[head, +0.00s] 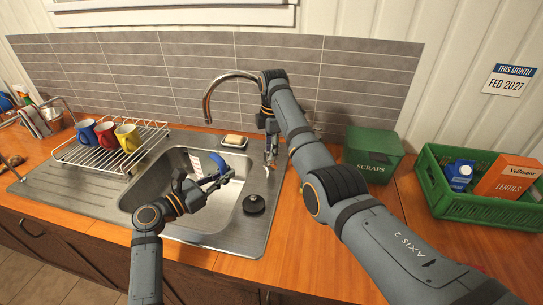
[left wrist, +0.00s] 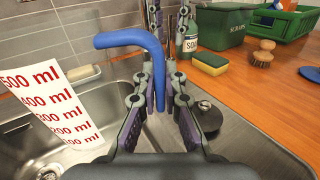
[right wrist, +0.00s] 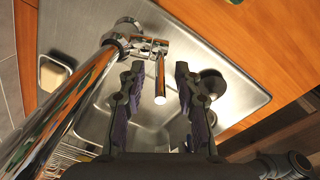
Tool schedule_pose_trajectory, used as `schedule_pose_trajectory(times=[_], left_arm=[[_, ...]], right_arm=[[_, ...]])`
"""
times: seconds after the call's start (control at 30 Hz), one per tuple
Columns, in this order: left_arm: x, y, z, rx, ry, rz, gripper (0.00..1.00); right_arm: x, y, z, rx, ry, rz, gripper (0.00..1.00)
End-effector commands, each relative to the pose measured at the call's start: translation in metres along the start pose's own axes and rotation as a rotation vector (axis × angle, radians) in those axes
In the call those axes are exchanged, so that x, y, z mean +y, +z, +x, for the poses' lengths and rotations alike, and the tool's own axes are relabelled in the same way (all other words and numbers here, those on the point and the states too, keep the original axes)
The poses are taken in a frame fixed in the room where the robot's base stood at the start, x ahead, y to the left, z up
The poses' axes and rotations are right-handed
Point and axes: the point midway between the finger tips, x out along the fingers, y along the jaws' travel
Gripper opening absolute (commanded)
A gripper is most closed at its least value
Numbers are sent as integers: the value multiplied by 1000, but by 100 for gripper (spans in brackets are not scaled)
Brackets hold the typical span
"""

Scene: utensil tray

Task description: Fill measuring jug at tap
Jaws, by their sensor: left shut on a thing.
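The measuring jug shows as a blue handle (head: 218,163) and a white label (head: 196,163) over the sink bowl; its clear walls are hard to see. In the left wrist view its label (left wrist: 52,108) carries red millilitre marks. My left gripper (head: 222,180) is shut on the blue handle (left wrist: 130,40). The chrome tap (head: 209,100) arches over the bowl from behind, its spout end above the jug's area. No water stream shows. My right gripper (head: 271,152) points down at the tap base. In the right wrist view its fingers are apart, with the tap lever (right wrist: 160,78) between them.
A black plug (head: 254,204) lies on the sink's right edge. Soap in a dish (head: 235,141) sits behind the bowl. A rack with mugs (head: 108,147) stands left. A green scraps bin (head: 373,151) and green crate (head: 480,205) stand right. A sponge (left wrist: 209,63) and brush (left wrist: 262,55) lie nearby.

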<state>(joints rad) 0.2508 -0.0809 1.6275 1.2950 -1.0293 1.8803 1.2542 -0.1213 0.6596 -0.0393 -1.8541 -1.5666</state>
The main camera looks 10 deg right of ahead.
Motion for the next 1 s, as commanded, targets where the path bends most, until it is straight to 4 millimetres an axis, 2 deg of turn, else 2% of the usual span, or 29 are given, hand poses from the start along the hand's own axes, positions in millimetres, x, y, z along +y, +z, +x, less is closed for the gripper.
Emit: schedule_pose_trajectory(times=[0.1,0.2,0.5,0.53,0.77,1.0], left_arm=[[0,1,0,-1,0,1,0],[0,1,0,-1,0,1,0],[0,1,0,-1,0,1,0],[0,1,0,-1,0,1,0],[0,1,0,-1,0,1,0],[0,1,0,-1,0,1,0]], right_arm=[[0,0,19,0,-1,0,33],[0,0,28,0,0,1,33],[0,0,32,-1,1,1,33],[0,0,32,-1,1,1,32],[0,0,32,-1,2,1,1],[0,0,32,-1,2,1,0]])
